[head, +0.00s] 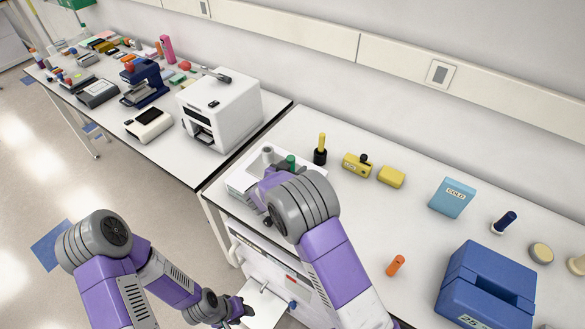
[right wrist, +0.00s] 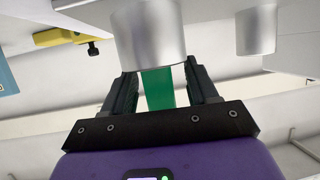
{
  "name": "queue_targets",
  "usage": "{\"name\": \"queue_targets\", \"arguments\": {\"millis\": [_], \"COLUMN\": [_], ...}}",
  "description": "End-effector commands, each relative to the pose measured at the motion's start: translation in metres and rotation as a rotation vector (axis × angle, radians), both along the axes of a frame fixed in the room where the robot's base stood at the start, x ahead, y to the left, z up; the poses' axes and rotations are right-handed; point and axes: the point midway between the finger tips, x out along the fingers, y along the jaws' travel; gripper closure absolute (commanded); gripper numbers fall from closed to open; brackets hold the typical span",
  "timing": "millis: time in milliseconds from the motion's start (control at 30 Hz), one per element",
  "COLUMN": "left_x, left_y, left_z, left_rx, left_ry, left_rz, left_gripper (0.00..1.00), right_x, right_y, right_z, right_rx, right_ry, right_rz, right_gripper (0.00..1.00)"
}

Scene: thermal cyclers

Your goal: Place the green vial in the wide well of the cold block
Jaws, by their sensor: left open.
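The green vial (head: 291,160) shows at the back of the white cold block (head: 238,180) in the head view, partly hidden by my right wrist. In the right wrist view, the green vial (right wrist: 158,88) lies between the fingers of my right gripper (right wrist: 162,85), with a visible gap at the right finger. One end meets the edge of a wide metal cylinder (right wrist: 152,35); I cannot tell how deep it sits. A narrower metal cylinder (right wrist: 256,30) stands apart. My left gripper (head: 246,309) is open and empty, low in front of the bench.
A black-and-yellow item (head: 321,150), yellow boxes (head: 391,177), a blue COLD block (head: 453,197) and an orange vial (head: 396,265) stand to the right. A blue case (head: 487,285) is at the front right. A white machine (head: 222,110) stands on the left bench.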

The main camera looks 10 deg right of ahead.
Motion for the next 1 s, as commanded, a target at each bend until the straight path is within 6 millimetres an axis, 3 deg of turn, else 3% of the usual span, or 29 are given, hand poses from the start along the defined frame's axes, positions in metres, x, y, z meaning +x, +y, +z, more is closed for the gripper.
{"name": "queue_targets", "arguments": {"millis": [267,700,1000], "left_x": [0.0,0.0,0.0], "left_y": [0.0,0.0,0.0], "left_z": [0.002,0.005,0.006], "left_rx": [0.0,0.0,0.0], "left_ry": [0.0,0.0,0.0], "left_rz": [0.0,0.0,0.0], "left_gripper": [0.57,0.57,0.57], "right_x": [-0.004,-0.068,-0.087], "right_y": [0.005,0.055,0.069], "right_z": [0.007,0.041,0.05], "right_rx": [0.001,0.001,0.0], "right_ry": [-0.001,-0.001,0.0], "right_rz": [0.001,0.003,0.001], "right_gripper": [0.42,0.42,0.42]}}
